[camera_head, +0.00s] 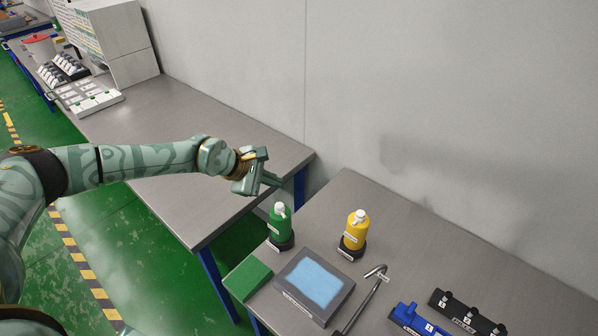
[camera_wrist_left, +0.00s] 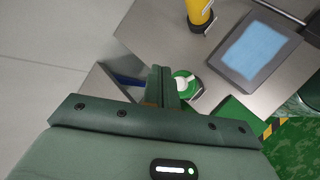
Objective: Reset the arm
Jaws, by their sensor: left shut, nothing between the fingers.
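My left arm reaches in from the left in the head view, over the long metal table (camera_head: 160,120). My left gripper (camera_head: 272,181) is shut and empty, in the air near that table's right end. It is above and a little left of the green bottle (camera_head: 279,222). In the left wrist view the shut fingers (camera_wrist_left: 164,72) show in front of the green bottle's white cap (camera_wrist_left: 186,84), with a gap I cannot judge. My right gripper is not in view.
The near table (camera_head: 400,225) holds a yellow bottle (camera_head: 355,232), a tray with a blue pad (camera_head: 315,281), a green block (camera_head: 247,278), a bent metal tool (camera_head: 362,300), a blue holder (camera_head: 415,321) and a black rack (camera_head: 467,313). A gap separates the tables.

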